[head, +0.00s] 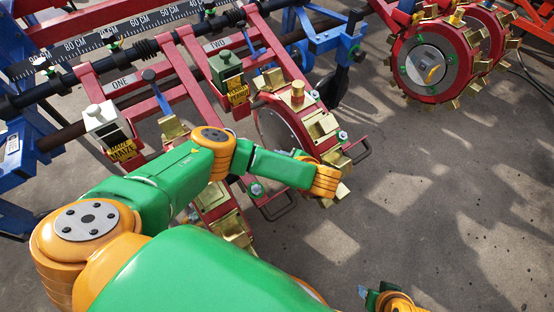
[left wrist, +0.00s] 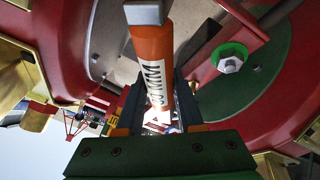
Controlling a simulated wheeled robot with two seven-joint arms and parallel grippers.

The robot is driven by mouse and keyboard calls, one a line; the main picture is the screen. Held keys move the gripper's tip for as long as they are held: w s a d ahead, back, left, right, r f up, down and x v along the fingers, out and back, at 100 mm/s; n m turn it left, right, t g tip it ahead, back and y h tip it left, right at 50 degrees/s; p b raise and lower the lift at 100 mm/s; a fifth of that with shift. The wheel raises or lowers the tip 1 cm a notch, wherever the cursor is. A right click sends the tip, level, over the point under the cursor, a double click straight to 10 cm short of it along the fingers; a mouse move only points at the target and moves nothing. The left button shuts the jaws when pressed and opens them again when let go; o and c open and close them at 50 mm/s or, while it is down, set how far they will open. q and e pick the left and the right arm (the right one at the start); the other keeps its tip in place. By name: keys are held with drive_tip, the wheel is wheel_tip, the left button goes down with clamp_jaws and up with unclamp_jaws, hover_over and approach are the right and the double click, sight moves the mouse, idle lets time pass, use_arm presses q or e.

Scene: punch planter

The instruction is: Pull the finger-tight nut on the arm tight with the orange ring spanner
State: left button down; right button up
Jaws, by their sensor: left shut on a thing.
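The orange ring spanner (left wrist: 150,48) fills the middle of the left wrist view, with lettering along its handle and a grey end at the top edge. My left gripper (left wrist: 158,92) is shut on the handle. The spanner's ring is not clearly seen.
The near punch wheel (head: 323,125) has brass cups around its red rim. Red arms marked ONE (head: 122,82) and TWO (head: 217,44) run back to a centimetre scale bar (head: 110,44). Another wheel (head: 430,68) stands at the upper right. Concrete floor at the right is clear.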

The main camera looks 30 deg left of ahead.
use_arm(q)
drive_tip(key=shift+w+a+f+b, duration=0.1)
drive_tip(key=shift+a+f+b, duration=0.1)
drive_tip(key=shift+f+b, duration=0.35)
drive_tip(key=shift+w+a+f+b, duration=0.1)
drive_tip(key=shift+a+f+b, duration=0.1)
drive_tip(key=shift+f+b, duration=0.35)
idle(0.5)
drive_tip(key=shift+s+p, duration=0.1)
drive_tip(key=shift+p, duration=0.3)
drive_tip(key=s+m+p, duration=0.2)
drive_tip(key=s+m+t+h+p, duration=0.1)
drive_tip(key=shift+s+a+f, duration=0.2)
drive_tip(key=shift+s+f, duration=0.1)
